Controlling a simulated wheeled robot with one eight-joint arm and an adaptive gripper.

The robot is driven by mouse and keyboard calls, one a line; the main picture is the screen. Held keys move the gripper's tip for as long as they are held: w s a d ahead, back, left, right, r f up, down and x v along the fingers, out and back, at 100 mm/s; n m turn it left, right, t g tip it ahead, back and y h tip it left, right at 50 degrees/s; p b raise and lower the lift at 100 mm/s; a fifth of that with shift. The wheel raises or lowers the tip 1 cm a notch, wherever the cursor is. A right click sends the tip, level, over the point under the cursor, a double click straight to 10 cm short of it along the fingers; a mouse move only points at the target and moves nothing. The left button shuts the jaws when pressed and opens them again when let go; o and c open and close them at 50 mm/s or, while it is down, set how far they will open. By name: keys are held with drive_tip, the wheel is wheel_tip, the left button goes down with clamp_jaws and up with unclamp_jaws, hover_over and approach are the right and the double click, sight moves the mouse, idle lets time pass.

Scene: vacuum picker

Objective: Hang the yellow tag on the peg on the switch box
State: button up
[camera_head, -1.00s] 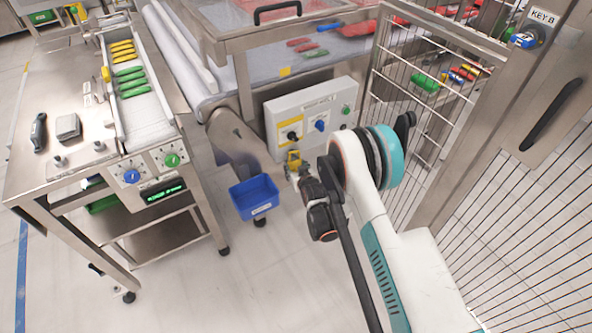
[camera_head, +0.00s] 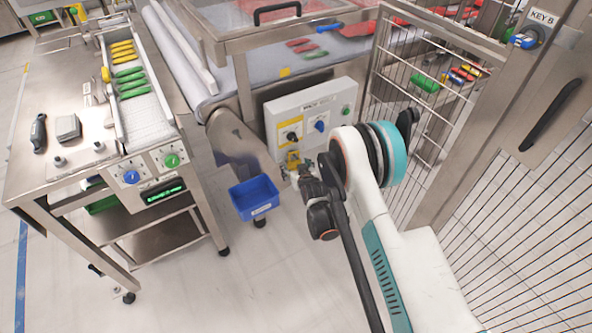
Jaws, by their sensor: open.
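The grey switch box (camera_head: 284,106) stands below the conveyor frame, with a black switch on a yellow plate, a blue switch and a green button on its front. The yellow tag (camera_head: 293,158) is at the lower left part of the box front, below the black switch. My gripper (camera_head: 291,173) is small in view, just below and in front of the tag. It is open. The peg is too small or hidden to make out, and I cannot tell whether the tag hangs on it or still touches the fingers.
A blue bin (camera_head: 254,196) is just left of my gripper, below the box. A steel bench (camera_head: 60,179) with a tray of yellow and green items stands at the left. A wire mesh fence (camera_head: 530,200) and a post with a blue key switch close off the right.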

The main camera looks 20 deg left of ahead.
wheel_tip(320, 180, up, 9)
idle(0.4)
